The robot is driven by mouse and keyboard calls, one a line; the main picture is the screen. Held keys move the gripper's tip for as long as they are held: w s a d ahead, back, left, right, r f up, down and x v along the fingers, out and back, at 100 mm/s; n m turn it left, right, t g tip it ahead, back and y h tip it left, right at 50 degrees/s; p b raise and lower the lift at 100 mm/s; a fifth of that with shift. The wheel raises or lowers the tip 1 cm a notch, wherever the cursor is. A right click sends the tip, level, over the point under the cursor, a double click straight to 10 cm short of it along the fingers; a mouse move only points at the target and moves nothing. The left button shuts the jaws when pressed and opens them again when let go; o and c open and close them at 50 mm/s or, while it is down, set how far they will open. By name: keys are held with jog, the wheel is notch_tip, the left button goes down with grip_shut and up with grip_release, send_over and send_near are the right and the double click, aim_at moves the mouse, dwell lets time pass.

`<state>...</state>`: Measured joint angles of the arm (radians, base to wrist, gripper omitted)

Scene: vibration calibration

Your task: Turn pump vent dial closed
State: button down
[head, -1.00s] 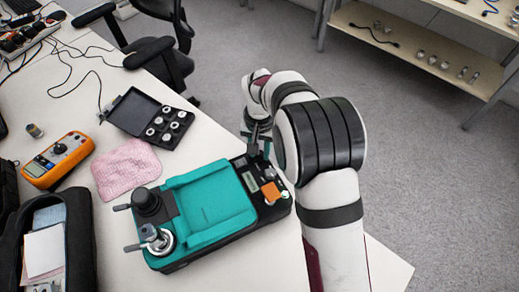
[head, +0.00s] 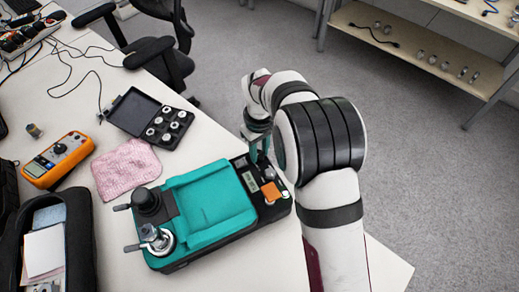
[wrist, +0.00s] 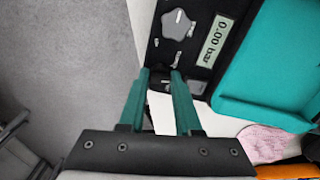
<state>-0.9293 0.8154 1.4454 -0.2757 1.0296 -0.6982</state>
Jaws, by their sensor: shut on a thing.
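The pump (head: 208,205) is a teal and black case lying on the white table. Its black control panel (wrist: 200,55) has a 0.00 bar display (wrist: 215,42) and a grey lobed knob (wrist: 178,24) with a white mark. My gripper (wrist: 160,76) has teal fingers at the panel's corner. They are shut on a small dark dial (wrist: 161,85), which seems to be the vent dial. The fingers hide much of it, so its setting cannot be read. In the head view my gripper (head: 258,152) is at the pump's far end, partly hidden by my arm.
A pink cloth (head: 127,169), an orange meter (head: 58,160) and an open black case (head: 150,118) of small fittings lie left of the pump. A black bag (head: 58,240) is at the front left. The table edge is close beside my gripper.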

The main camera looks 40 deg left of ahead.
aim_at(260, 153)
jog(key=n, duration=0.7)
dwell(0.6)
jog(key=c, duration=0.6)
grip_release()
notch_tip(260, 153, up, 16)
jog(key=shift+f, duration=0.1)
